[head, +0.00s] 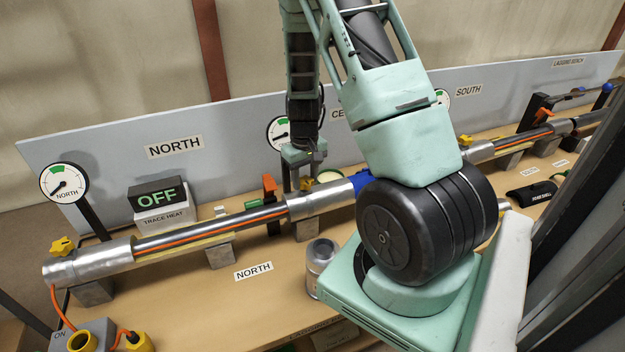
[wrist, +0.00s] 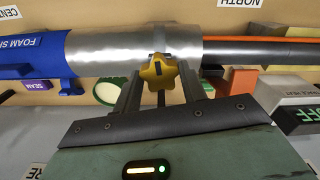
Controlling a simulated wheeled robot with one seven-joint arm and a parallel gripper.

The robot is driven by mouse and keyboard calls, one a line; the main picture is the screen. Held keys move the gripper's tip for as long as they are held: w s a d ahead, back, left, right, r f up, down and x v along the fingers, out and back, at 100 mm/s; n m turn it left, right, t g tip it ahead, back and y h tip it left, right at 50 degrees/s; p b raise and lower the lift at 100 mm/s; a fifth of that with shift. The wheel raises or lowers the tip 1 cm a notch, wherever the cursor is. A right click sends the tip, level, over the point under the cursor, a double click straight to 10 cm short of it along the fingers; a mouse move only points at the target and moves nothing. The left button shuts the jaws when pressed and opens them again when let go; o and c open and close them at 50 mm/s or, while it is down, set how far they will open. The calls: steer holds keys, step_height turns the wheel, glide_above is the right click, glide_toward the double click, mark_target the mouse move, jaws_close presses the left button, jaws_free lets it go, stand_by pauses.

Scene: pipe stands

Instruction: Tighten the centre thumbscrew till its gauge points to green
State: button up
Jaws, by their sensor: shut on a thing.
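The centre thumbscrew (wrist: 158,72), a yellow star-shaped knob with a dark slot, sits on a silver pipe sleeve (wrist: 110,45). In the head view the knob (head: 306,184) shows just below my gripper (head: 304,168). In the wrist view my gripper's two dark fingers stand on either side of the knob, shut on it. The centre gauge (head: 279,132) is a white dial with a green band, behind my arm in the head view. My arm covers its right part, and I cannot read its needle surely.
The north gauge (head: 63,183) and north thumbscrew (head: 62,246) are at the left. The trace heat box (head: 160,203) reads OFF. An orange clip (head: 269,185) stands near my gripper. A silver can (head: 321,254) stands on the bench (head: 200,300). A blue foam sleeve (wrist: 35,50) adjoins the metal one.

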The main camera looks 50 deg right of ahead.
mark_target(305, 180)
steer(key=m, duration=0.2)
steer(key=shift+r+m+p, duration=0.1)
steer(key=shift+m+p, duration=0.2)
steer(key=shift+m, duration=0.1)
steer(key=o, duration=1)
steer(key=shift+c, duration=0.2)
step_height(305, 180, up, 6)
steer(key=p, duration=0.4)
step_height(305, 180, up, 17)
steer(key=b, duration=0.3)
steer(key=shift+r, duration=0.15)
